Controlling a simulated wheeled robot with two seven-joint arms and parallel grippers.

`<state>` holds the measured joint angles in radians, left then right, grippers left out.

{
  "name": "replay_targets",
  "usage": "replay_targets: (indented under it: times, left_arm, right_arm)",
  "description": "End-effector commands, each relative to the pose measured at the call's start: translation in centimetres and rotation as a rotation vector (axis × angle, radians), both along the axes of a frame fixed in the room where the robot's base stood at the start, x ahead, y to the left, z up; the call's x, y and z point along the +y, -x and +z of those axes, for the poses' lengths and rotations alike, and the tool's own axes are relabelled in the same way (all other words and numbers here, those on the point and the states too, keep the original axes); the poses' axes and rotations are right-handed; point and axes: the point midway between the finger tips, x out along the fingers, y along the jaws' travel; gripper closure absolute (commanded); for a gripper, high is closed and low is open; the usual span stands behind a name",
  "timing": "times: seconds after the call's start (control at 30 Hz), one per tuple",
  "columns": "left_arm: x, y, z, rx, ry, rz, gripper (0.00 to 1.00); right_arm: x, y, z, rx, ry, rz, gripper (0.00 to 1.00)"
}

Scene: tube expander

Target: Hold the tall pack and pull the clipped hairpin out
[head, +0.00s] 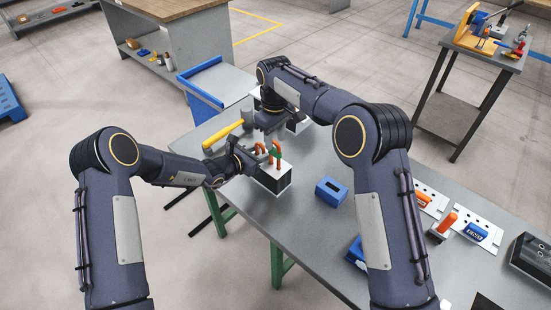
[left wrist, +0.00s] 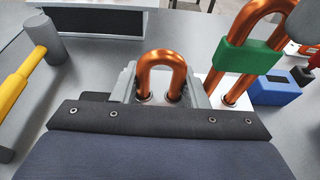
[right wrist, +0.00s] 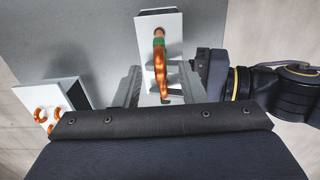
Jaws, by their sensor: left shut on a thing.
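The tall pack (head: 272,181) is a dark-sided block with a white top, standing near the table's far left end. A short copper hairpin (left wrist: 160,70) and a taller copper hairpin with a green clip (left wrist: 250,54) stand upright in it. My left gripper (head: 245,161) is at the pack's left end, shut on the pack, its fingers on either side of the short hairpin. My right gripper (right wrist: 160,88) is open above the clipped hairpin (right wrist: 159,60), which shows between its fingers with gaps on both sides. The finger contact on the pack is partly hidden.
Another white-topped pack with several copper hairpins (right wrist: 45,117) stands beyond, partly behind my right gripper. A yellow-handled hammer (head: 222,137) lies at the left edge. A blue block (head: 331,191) and white plates (head: 471,225) are to the right. The middle of the table is fairly clear.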

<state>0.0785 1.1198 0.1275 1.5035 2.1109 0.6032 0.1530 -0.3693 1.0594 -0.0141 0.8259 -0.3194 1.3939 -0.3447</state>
Motion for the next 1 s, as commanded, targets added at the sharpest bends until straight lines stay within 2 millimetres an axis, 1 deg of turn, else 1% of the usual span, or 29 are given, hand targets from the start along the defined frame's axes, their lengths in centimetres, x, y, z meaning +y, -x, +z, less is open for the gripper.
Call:
replay_targets:
  times: [0.03, 0.2, 0.4, 0.6, 0.83, 0.87, 1.0]
  left_arm:
    - [0.0, 0.0, 0.0, 0.0, 0.0, 0.001, 1.0]
    - [0.0, 0.0, 0.0, 0.0, 0.0, 0.001, 1.0]
    - [0.0, 0.0, 0.0, 0.0, 0.0, 0.001, 1.0]
    - [0.0, 0.0, 0.0, 0.0, 0.0, 0.001, 1.0]
    - [0.0, 0.0, 0.0, -0.001, 0.0, 0.001, 1.0]
    - [0.0, 0.0, 0.0, -0.001, 0.0, 0.001, 1.0]
    - [0.0, 0.0, 0.0, -0.001, 0.0, 0.001, 1.0]
  right_arm:
    - [0.0, 0.1, -0.9, 0.004, 0.002, 0.0, 0.63]
    - [0.0, 0.1, -3.3, 0.003, 0.001, 0.0, 0.63]
    - [0.0, 0.0, -5.2, 0.001, 0.001, 0.0, 0.63]
    - [0.0, 0.0, -5.9, -0.001, -0.001, 0.0, 0.63]
    - [0.0, 0.0, -6.0, -0.001, -0.001, 0.0, 0.63]
    - [0.0, 0.0, -6.0, -0.001, -0.001, 0.0, 0.64]
    - [0.0, 0.0, -6.0, -0.001, -0.001, 0.0, 0.83]
